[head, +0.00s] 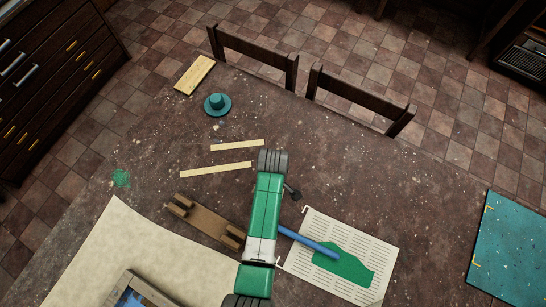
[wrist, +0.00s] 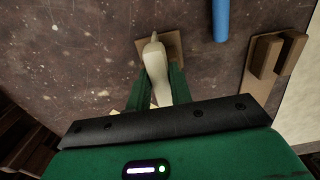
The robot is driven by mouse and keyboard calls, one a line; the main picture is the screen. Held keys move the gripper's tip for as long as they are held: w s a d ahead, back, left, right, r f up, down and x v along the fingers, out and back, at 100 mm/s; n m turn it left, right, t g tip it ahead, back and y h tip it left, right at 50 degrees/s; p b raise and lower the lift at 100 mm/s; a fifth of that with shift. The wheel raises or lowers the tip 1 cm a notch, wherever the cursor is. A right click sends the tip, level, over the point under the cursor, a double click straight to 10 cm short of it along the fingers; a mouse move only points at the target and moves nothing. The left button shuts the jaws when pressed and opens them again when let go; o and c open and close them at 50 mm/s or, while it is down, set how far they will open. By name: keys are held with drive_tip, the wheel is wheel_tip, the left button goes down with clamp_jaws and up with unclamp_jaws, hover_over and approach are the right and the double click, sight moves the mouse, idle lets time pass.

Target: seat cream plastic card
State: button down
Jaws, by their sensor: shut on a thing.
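In the wrist view, my gripper (wrist: 160,76) is shut on a pale cream piece, the cream plastic card (wrist: 155,62). The card stands out past the green fingertips, and its far end narrows to a tip. A small tan wooden block (wrist: 174,43) lies just behind the card's far end; I cannot tell whether they touch. In the head view, my arm covers the gripper and the card. A brown wooden bar with raised blocks (head: 208,222) lies left of my arm; a wooden piece with raised blocks (wrist: 265,75) shows at right in the wrist view.
A blue rod (head: 308,242) and a green piece (head: 345,267) lie on a printed sheet (head: 382,243). Pale strips (head: 216,169), a teal hat-shaped object (head: 217,105) and a yellow board (head: 194,75) lie farther off. A cream sheet (head: 110,245) covers the lower left. Chairs (head: 255,50) stand beyond the table.

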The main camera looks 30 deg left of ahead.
drive_tip(key=shift+f, duration=0.3)
drive_tip(key=shift+r, duration=0.1)
drive_tip(key=c, duration=1.2)
unclamp_jaws()
drive_tip(key=shift+o, duration=0.2)
drive_tip(key=shift+r, duration=0.15)
wheel_tip(320, 180, up, 8)
drive_tip(key=shift+f+p, duration=0.2)
drive_tip(key=shift+p, duration=0.1)
